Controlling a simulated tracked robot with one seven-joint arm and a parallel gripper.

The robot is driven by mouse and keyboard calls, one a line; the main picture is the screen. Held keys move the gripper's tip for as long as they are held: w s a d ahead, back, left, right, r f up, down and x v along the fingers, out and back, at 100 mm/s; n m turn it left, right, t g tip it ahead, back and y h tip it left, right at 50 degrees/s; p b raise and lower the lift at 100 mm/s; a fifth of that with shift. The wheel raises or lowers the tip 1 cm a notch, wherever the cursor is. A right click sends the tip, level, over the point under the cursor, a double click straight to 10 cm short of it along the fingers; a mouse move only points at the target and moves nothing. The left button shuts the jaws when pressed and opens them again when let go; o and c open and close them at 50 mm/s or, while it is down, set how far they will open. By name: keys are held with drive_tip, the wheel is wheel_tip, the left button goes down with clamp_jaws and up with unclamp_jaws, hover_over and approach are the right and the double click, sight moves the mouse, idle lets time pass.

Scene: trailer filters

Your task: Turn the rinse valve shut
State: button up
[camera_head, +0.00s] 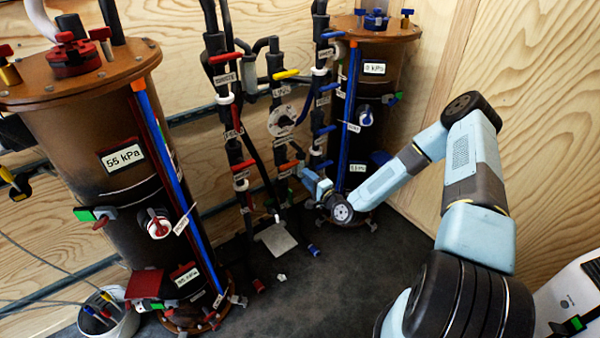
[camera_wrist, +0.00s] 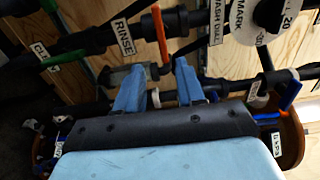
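The rinse valve has an orange lever (camera_wrist: 160,36) beside a white RINSE label (camera_wrist: 124,36) on a black pipe. In the wrist view the lever stands across the pipe, with its lower end near the gap between my fingertips. My gripper (camera_wrist: 158,68) is open, its two blue fingers apart on either side of that end. I cannot tell whether a finger touches the lever. In the head view my gripper (camera_head: 303,172) is at the pipes between the two columns, close to the orange lever (camera_head: 287,166), which is small there.
A WASH label (camera_wrist: 216,24) and a round black knob (camera_wrist: 268,14) sit right of the lever; a green handle (camera_wrist: 62,59) is left. In the head view a large brown column (camera_head: 75,170) stands left, another behind my gripper (camera_head: 395,70). Dark floor (camera_head: 330,270) is mostly clear.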

drive_tip(key=shift+v, duration=2)
drive_tip(key=w+d+r+n+g+h, duration=0.1)
drive_tip(key=d+r+n+g+h, duration=0.3)
drive_tip(key=r, duration=0.3)
drive_tip(key=w+d+r+n+g+h, duration=0.1)
drive_tip(key=d+r+n+g, duration=0.25)
drive_tip(key=r+n, duration=0.3)
drive_tip(key=s+d+r+h, duration=0.2)
drive_tip(key=s+d+r, duration=0.1)
drive_tip(key=r, duration=0.5)
drive_tip(key=s+d+r+h, duration=0.2)
drive_tip(key=s+d+r, duration=0.15)
drive_tip(key=r, duration=0.45)
drive_tip(key=s+d+r+h, duration=0.1)
drive_tip(key=s+r+h, duration=0.1)
drive_tip(key=s+r, duration=1)
drive_tip(key=s+r+g, duration=0.1)
drive_tip(key=s+r, duration=0.2)
drive_tip(key=s, duration=0.6)
drive_tip(key=s+r+g+y, duration=0.1)
drive_tip(key=s+r, duration=0.2)
drive_tip(key=s, duration=0.6)
drive_tip(key=shift+a+r+n, duration=0.2)
drive_tip(key=shift+a+n, duration=0.05)
drive_tip(key=shift+n, duration=0.2)
